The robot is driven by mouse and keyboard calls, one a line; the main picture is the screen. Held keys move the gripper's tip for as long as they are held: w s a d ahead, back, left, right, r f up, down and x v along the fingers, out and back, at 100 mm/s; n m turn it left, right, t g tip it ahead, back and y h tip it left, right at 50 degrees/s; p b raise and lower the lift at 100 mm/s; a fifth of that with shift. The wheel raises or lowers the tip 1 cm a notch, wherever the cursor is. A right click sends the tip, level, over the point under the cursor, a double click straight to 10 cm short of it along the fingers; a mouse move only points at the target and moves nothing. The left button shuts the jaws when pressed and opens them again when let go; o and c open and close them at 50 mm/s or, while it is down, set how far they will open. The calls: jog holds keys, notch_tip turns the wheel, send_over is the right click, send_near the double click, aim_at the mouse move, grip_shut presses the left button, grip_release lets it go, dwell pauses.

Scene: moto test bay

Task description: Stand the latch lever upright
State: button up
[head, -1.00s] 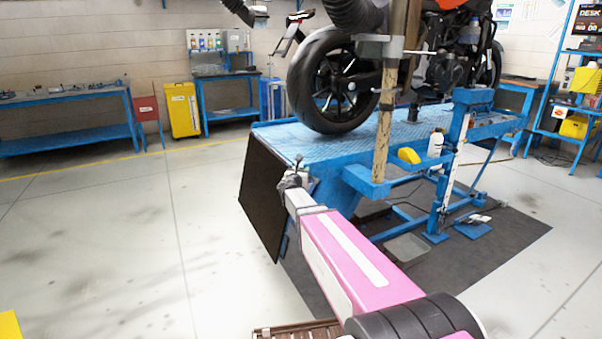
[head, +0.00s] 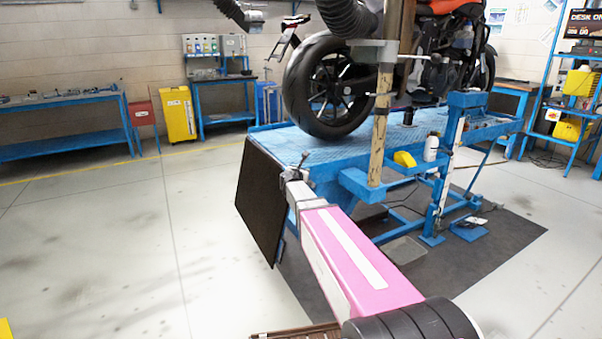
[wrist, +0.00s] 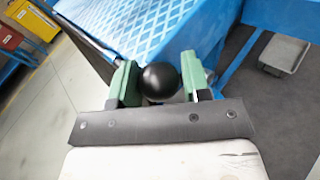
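The latch lever shows a round black knob (wrist: 160,82) in the wrist view, centred between the two green fingers of my gripper (wrist: 161,80). The fingers lie close against both sides of the knob, with no clear gap. The lever's shaft below the knob is mostly hidden by the knob and the gripper. In the head view my gripper (head: 294,174) is at the near left corner of the blue lift platform (head: 400,130). A thin dark piece sticks up there, tilted to the right; it is too small to make out well.
A motorcycle (head: 330,85) stands on the platform. A dark panel (head: 257,205) hangs at the platform's near end, left of my gripper. A wooden-looking post (head: 381,125) rises to the right. A grey tray (wrist: 283,55) lies on the floor mat. Open floor is at left.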

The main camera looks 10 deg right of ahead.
jog(key=o, duration=0.3)
jog(key=shift+a, duration=0.15)
jog(key=v, duration=1)
jog(key=shift+s, duration=0.35)
jog(key=shift+a+r, duration=0.1)
